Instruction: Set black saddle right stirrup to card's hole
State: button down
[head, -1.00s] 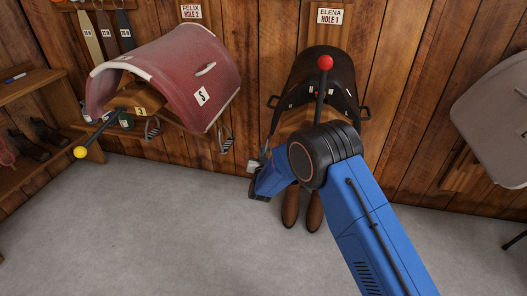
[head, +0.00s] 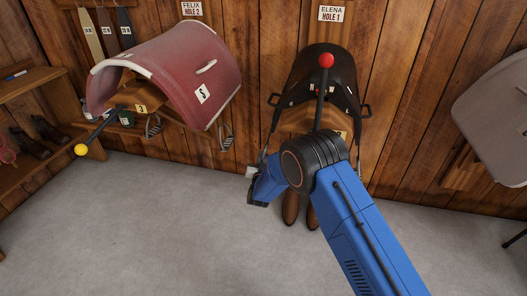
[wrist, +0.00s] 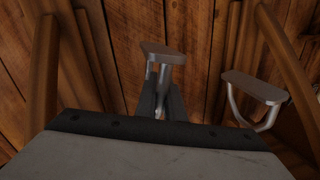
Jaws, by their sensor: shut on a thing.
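The black saddle (head: 340,72) sits on a wooden rack on the back wall. Its card (head: 331,14) above reads ELENA HOLE 1. My gripper (head: 253,180) is low at the left of this saddle, beside a hanging strap. In the wrist view, my gripper (wrist: 161,101) is shut on a metal stirrup (wrist: 166,55) with a flat grey-brown tread. A second stirrup (wrist: 253,88) hangs free to its right, apart from the fingers. The fingers partly hide the held stirrup. My arm hides the saddle's lower part; the strap holes are too small to read.
A red saddle (head: 185,75) on a rack stands left, under a FELIX HOLE 2 card (head: 191,9), with its stirrup (head: 226,136) hanging near my gripper. Brown boots (head: 291,208) stand below the black saddle. A grey saddle (head: 495,115) hangs right. The floor is clear.

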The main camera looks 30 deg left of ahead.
jog(key=shift+a+f, duration=0.1)
jog(key=shift+f, duration=0.5)
jog(key=c, duration=1.9)
grip_release()
jog(key=shift+f, duration=0.15)
jog(key=shift+o, duration=0.2)
jog(key=shift+s, duration=0.2)
jog(key=shift+s, duration=0.25)
jog(key=v, duration=1.6)
jog(key=shift+s+d, duration=0.25)
jog(key=shift+s, duration=0.05)
